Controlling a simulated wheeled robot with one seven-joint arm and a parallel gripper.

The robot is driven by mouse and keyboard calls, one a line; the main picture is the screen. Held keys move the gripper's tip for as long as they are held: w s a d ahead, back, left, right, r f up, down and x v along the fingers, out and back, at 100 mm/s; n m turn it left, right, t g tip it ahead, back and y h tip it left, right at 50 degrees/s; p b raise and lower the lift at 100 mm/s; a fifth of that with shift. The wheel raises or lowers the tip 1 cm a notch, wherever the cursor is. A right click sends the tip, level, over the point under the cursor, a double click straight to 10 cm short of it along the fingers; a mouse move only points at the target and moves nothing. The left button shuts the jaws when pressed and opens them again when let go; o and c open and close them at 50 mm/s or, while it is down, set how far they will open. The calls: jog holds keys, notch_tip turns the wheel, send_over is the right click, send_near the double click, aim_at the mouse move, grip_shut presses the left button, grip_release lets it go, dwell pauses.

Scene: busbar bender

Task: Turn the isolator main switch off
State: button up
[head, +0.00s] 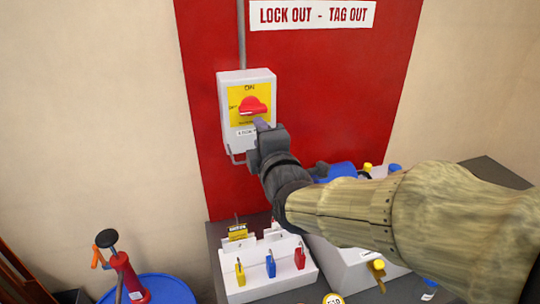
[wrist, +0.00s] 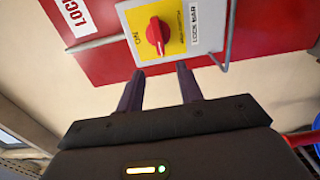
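The isolator main switch (head: 225,116) is a light grey box on the red board, with a yellow plate marked ON at the top. Its red knob (head: 252,106) lies roughly crosswise on the plate, at right angles to the ON direction; small print at its left is hard to read. The wrist view shows the knob (wrist: 156,36) and the box turned sideways. My gripper (head: 262,126) is just below and in front of the knob. In the wrist view my gripper (wrist: 160,82) has its two fingers apart and nothing between them; the knob is beyond the tips, not touched.
A LOCK OUT - TAG OUT sign (head: 312,15) is above. Below stands a white padlock rack (head: 272,287) with yellow, blue and red padlocks. A blue drum (head: 165,291) with a red hand pump is lower left. Bare wall is left of the board.

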jog(key=v, duration=0.6)
jog(key=d+f+m+g+h+p, duration=0.2)
jog(key=d+f+m+g, duration=0.1)
jog(key=f+m, duration=0.25)
jog(key=d+f+m+g+h+p, duration=0.1)
jog(key=d+f+m+g, duration=0.25)
jog(key=f, duration=0.25)
jog(key=s+d+f+m+g+h+p, duration=0.2)
jog(key=s+d+f+m+g, duration=0.5)
jog(key=m, duration=0.5)
notch_tip(320, 180, down, 2)
jog(key=shift+s+d+f+g+p, duration=0.2)
jog(key=shift+s+d+g+p, duration=0.15)
jog(key=shift+s+g+p, duration=0.5)
